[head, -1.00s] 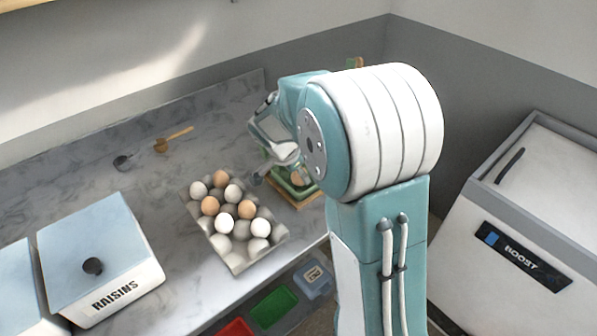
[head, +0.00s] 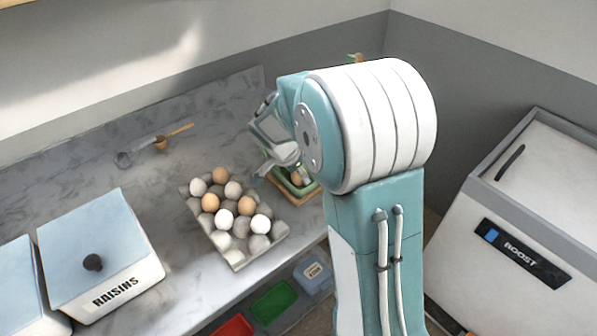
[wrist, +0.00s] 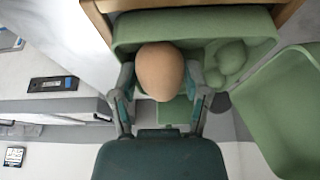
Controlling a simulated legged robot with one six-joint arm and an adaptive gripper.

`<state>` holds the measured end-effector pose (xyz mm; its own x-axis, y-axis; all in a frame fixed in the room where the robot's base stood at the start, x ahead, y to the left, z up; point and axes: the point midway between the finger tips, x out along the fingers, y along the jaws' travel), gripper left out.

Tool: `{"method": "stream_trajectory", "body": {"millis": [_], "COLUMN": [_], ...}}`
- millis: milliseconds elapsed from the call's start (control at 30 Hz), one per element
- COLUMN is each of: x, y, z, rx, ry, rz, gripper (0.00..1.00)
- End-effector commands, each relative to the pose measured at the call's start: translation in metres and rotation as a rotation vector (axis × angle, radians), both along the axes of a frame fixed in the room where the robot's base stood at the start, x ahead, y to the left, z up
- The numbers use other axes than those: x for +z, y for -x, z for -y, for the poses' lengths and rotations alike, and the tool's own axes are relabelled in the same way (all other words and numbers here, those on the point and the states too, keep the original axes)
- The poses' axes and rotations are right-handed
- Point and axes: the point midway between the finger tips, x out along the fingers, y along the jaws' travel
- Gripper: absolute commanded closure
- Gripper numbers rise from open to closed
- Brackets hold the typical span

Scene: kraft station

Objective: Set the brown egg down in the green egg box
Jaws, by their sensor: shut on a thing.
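A brown egg (wrist: 160,72) is between the two fingers of my gripper (wrist: 161,88), which is shut on it. In the wrist view the egg is over one side of the green egg box (wrist: 190,21); I cannot tell whether it touches the bottom. The box's lid (wrist: 285,110) is open on the right in that view. In the head view my gripper (head: 275,170) is at the egg box (head: 285,187), and my arm hides much of the box. The held egg shows a little there, beside my arm.
A grey tray (head: 237,258) of several brown and white eggs lies just left of the egg box. A raisins canister (head: 100,250) stands at the left front. A wooden spoon (head: 178,133) lies farther back. The counter between them is clear.

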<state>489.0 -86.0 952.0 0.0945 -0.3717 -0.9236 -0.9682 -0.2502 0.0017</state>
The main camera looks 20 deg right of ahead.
Motion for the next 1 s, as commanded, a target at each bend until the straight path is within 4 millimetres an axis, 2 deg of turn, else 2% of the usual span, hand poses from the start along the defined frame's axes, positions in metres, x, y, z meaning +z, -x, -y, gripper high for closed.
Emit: {"method": "stream_trajectory", "body": {"millis": [167, 200, 233, 267, 733, 867, 1000], "x": [0.0, 0.0, 0.0, 0.0, 0.002, 0.016, 0.042], "y": [0.0, 0.0, 0.0, 0.0, 0.0, 0.001, 0.003], "z": [0.0, 0.0, 0.0, 0.0, -0.001, -0.007, -0.017], "rx": [0.0, 0.0, 0.0, 0.0, -0.001, 0.0, 0.001], "ry": [0.0, 0.0, 0.0, 0.0, 0.0, 0.0, 0.001], "rz": [0.0, 0.0, 0.0, 0.0, 0.001, 0.005, 0.005], "gripper": [0.58, 0.22, 0.09, 0.0, 0.0, 0.0, 0.0]}}
